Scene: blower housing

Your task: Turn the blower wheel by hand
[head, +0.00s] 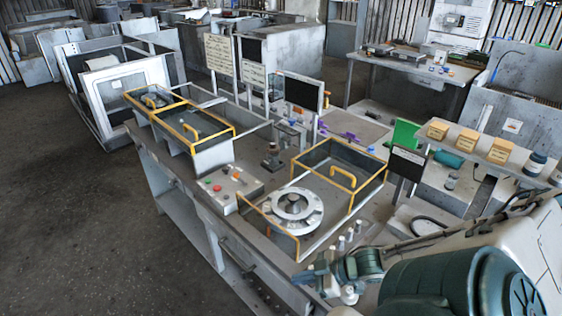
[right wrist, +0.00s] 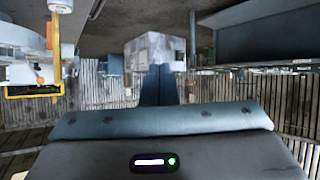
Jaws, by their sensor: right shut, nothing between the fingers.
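The blower wheel (head: 291,208) is a round, pale metal disc with a hub and openings. It lies on the bench inside an open housing with yellow-edged panels (head: 268,222). A hinged-looking cover with a yellow handle (head: 343,177) is behind it to the right. My right gripper (head: 308,277) is at the front edge of the bench, below and apart from the wheel. In the right wrist view its dark blue fingers (right wrist: 158,86) are together with nothing between them. The wheel cannot be made out in that view. My left gripper is out of view.
A control box with red and green buttons (head: 228,188) sits left of the wheel. Small upright pegs (head: 349,236) stand between my right gripper and the housing. Another yellow-framed box (head: 195,127) is farther left. A shelf with yellow boxes (head: 470,145) is at right. Floor at left is clear.

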